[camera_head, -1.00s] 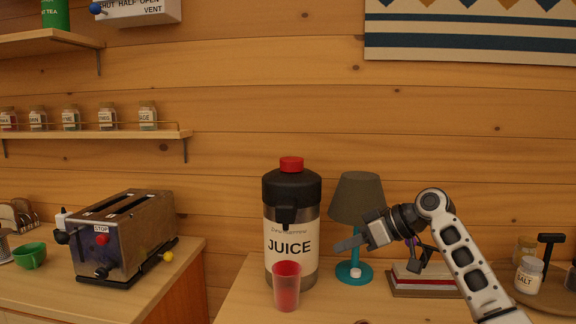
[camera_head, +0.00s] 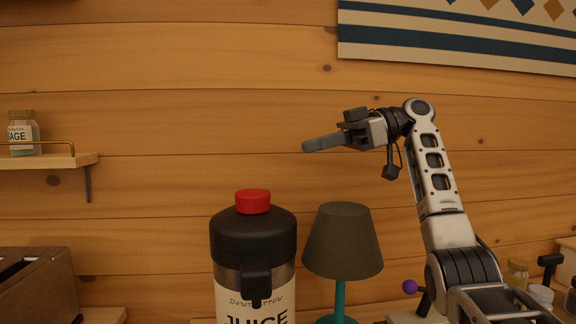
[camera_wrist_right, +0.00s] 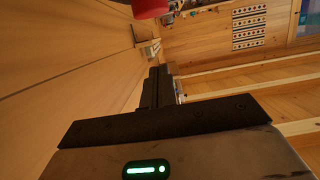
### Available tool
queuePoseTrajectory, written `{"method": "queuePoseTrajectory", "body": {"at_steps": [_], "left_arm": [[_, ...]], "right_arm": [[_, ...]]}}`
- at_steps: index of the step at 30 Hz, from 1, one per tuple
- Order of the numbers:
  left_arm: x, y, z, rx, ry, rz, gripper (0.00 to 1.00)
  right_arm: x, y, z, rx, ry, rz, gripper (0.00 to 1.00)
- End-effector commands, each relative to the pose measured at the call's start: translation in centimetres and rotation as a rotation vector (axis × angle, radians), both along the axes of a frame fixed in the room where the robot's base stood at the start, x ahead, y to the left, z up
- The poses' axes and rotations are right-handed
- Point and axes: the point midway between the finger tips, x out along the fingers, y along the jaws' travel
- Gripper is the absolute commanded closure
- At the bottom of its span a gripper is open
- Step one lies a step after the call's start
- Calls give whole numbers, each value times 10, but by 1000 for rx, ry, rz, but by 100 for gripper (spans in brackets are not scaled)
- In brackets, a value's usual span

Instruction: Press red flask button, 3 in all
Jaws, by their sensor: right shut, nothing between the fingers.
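The flask (camera_head: 252,249) is a black-topped steel jug with a white JUICE label, upright in the lower middle of the head view. Its red button (camera_head: 253,202) sits on top of the lid. In the right wrist view the red button (camera_wrist_right: 150,8) shows partly at the top edge. My right gripper (camera_head: 306,145) is shut and empty. It points left, above and to the right of the red button, apart from it. Its closed fingers (camera_wrist_right: 154,88) also show in the right wrist view. My left gripper is out of view.
A lamp with a dark shade (camera_head: 342,242) stands just right of the flask, below my right gripper. A shelf with a jar (camera_head: 23,133) is at the left. A toaster (camera_head: 38,287) is cut off at lower left. The wall around the gripper is clear.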

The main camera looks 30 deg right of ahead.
Motion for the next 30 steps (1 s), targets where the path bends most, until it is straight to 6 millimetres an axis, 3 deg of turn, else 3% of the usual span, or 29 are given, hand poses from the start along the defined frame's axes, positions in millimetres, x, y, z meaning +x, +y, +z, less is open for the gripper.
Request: {"method": "queuePoseTrajectory", "body": {"at_steps": [14,21,30], "left_arm": [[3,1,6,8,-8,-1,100],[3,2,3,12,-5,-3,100],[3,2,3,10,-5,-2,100]], "right_arm": [[39,83,-23,-1,2,4,100],[40,82,-56,0,3,-2,100],[39,81,-63,0,1,-1,100]]}}
